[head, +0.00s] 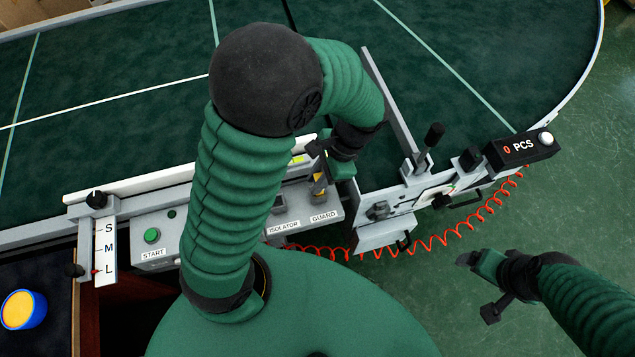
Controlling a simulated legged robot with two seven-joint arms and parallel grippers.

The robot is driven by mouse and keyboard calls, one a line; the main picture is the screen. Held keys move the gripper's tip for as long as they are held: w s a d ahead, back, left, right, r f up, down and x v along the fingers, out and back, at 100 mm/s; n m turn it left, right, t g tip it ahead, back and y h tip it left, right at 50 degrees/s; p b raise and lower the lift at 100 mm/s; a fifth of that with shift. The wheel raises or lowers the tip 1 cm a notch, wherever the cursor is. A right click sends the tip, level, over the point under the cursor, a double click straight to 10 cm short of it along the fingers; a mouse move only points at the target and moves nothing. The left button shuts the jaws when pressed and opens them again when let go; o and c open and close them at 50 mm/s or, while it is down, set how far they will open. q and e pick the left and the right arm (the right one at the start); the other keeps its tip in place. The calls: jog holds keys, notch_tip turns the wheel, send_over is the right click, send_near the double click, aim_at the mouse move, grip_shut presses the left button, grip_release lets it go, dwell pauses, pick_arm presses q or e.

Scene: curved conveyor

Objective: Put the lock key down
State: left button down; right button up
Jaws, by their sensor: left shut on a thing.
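My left gripper (318,170) is over the grey control panel (160,243), just above the GUARD label (324,216). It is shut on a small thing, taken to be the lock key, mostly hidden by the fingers. A small yellow and dark part (318,188) shows right under the fingertips, at the guard position; I cannot tell whether it is the key or its lock. My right gripper (474,286) is open and empty over the green floor, right of the panel.
The dark green conveyor (120,90) lies behind the panel. A green START button (152,236) and an S-M-L slider (105,250) are at left. A PCS counter (520,148), black lever (432,135) and red coiled cable (460,230) are at right. A blue-yellow round object (22,309) sits lower left.

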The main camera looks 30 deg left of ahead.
pick_arm(q)
notch_tip(320, 180, down, 2)
jog(key=shift+f, duration=0.1)
jog(key=shift+w+a, duration=0.1)
jog(key=shift+a, duration=0.05)
pick_arm(e)
jog(key=shift+w+a+f, duration=0.1)
jog(key=shift+a+f, duration=0.1)
jog(key=shift+f, duration=0.15)
pick_arm(q)
jog(key=c, duration=1.3)
grip_release()
pick_arm(e)
jog(key=shift+d, duration=0.1)
